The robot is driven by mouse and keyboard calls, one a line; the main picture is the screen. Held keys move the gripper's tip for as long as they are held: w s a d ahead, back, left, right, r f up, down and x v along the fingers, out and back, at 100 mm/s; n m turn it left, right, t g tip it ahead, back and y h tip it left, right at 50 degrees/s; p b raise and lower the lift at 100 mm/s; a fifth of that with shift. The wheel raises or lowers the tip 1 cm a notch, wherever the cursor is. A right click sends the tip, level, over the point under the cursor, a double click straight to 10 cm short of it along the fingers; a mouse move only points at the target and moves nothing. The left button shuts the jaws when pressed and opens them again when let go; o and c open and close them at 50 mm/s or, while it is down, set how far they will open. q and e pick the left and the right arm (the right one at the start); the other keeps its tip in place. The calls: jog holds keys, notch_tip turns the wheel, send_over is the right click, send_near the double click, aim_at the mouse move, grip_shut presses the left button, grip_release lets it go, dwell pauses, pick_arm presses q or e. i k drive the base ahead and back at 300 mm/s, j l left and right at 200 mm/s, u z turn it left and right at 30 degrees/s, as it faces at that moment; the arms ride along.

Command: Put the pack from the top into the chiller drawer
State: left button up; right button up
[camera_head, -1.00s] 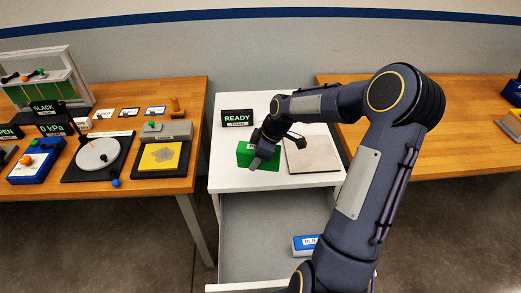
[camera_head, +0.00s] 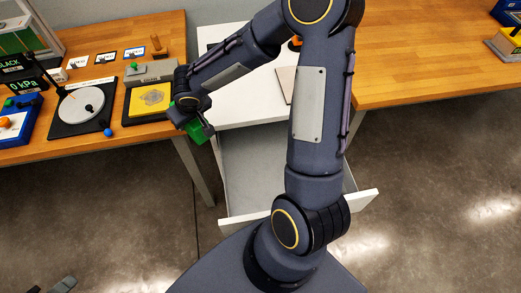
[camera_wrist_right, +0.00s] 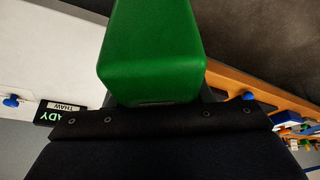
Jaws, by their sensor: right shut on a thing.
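The green pack (camera_head: 207,150) is held up at the front left corner of the white cabinet top, left of the drawer opening. My right gripper (camera_head: 197,121) is shut on it; the pack also fills the upper middle of the right wrist view (camera_wrist_right: 152,55). The chiller drawer (camera_head: 238,221) is pulled out, with its grey floor bare on the left. My right arm hides its right part. A dark piece, seemingly my left gripper (camera_head: 60,285), shows at the bottom left; its fingers are not clear.
The white cabinet top (camera_head: 255,103) holds a pale square plate (camera_head: 286,84). A wooden bench (camera_head: 170,75) with a yellow plate (camera_head: 152,98) and a round dial (camera_head: 80,104) stands close left of the pack. Another bench (camera_head: 430,65) stands right. Open floor lies in front.

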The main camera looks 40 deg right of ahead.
aim_at(259, 187)
jog(key=i+j+z, duration=0.2)
jog(key=j+z, duration=0.25)
jog(key=i+j+z, duration=0.15)
jog(key=j+z, duration=0.15)
jog(key=z, duration=0.45)
